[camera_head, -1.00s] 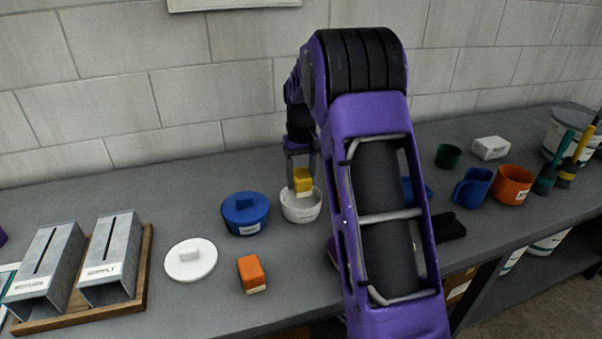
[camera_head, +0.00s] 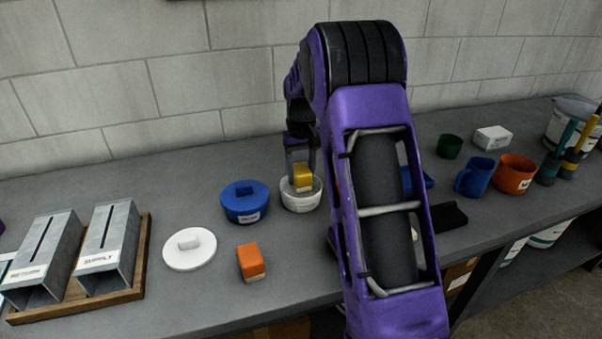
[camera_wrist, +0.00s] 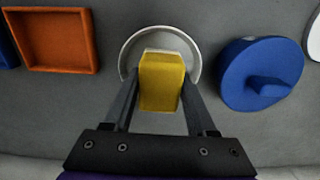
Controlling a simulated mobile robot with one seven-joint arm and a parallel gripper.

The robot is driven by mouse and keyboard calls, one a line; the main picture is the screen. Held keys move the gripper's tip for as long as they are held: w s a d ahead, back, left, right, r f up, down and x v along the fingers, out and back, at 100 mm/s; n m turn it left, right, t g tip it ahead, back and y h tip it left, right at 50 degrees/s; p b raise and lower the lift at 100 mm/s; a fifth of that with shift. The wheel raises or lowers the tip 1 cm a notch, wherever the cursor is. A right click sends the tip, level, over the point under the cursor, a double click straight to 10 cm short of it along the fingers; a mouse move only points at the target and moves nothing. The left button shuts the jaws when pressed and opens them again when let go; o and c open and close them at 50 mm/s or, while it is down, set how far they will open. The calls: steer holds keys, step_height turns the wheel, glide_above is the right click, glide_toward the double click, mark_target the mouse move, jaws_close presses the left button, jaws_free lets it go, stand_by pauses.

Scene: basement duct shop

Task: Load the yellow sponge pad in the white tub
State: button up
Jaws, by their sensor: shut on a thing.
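The yellow sponge pad (camera_head: 302,176) is held between the fingers of my gripper (camera_head: 301,172). It has a pale underside and is over the opening of the white tub (camera_head: 301,203), with its lower end at about rim height. In the wrist view, the pad (camera_wrist: 161,82) sits between both fingers of my gripper (camera_wrist: 161,95), and the round rim of the tub (camera_wrist: 126,52) shows around and behind it. I cannot tell whether the pad touches the tub's floor.
A blue lidded tub (camera_head: 245,203) stands just left of the white tub. A white lid (camera_head: 190,250) and an orange sponge pad (camera_head: 251,261) lie in front. Metal ducts (camera_head: 108,250) stand on a wooden tray at left. Mugs (camera_head: 474,178) stand at right.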

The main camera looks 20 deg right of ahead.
mark_target(301, 168)
steer(key=shift+f, duration=0.6)
stand_by(1.4)
steer(key=shift+r+p, duration=1.7)
steer(key=shift+r, duration=1.9)
steer(key=shift+s, duration=0.1)
